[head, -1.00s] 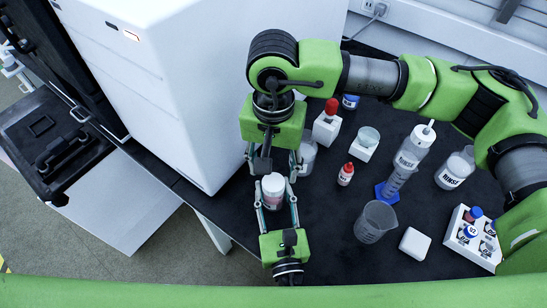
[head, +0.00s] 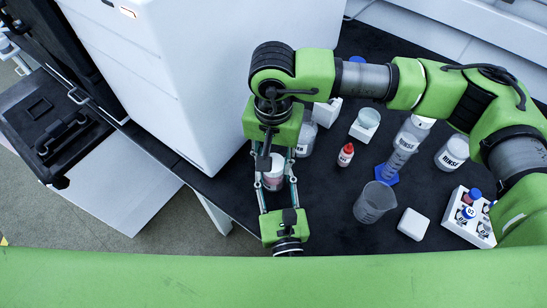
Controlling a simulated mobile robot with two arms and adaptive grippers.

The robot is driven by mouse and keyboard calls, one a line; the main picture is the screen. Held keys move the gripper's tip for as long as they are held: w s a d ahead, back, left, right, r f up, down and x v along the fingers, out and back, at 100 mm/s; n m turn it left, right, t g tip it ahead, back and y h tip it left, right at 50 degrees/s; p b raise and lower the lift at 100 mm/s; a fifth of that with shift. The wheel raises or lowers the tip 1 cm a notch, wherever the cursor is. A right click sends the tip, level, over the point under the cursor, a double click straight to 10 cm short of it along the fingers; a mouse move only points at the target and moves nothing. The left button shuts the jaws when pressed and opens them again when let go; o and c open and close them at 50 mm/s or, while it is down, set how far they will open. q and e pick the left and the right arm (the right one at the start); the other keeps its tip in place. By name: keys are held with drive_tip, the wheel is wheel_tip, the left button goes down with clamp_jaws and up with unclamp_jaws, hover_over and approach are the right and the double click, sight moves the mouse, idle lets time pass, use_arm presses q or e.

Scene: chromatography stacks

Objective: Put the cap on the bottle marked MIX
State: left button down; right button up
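A squat white bottle (head: 272,180) with a reddish label stands near the table's front left edge in the head view. Its label is too small to read. Its top looks white; whether this is a cap resting on it or held over it, I cannot tell. My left gripper (head: 277,187) reaches up from below in the picture, its fingers on both sides of the bottle, seemingly shut on it. My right gripper (head: 274,160) is right above the bottle, its fingers flanking the top. Whether they touch it is hidden.
Behind are a bottle (head: 306,140) and a white block with a dish (head: 365,122). To the right are a red-capped dropper bottle (head: 345,155), a beaker (head: 374,203), RINSE bottles (head: 453,152), a white block (head: 413,224) and a vial rack (head: 465,227). A white cabinet (head: 190,90) stands left.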

drive_tip(key=m, duration=1.7)
drive_tip(key=shift+f, duration=0.1)
drive_tip(key=m, duration=1)
drive_tip(key=shift+m, duration=0.4)
drive_tip(key=o, duration=1.3)
wheel_tip(320, 180, up, 12)
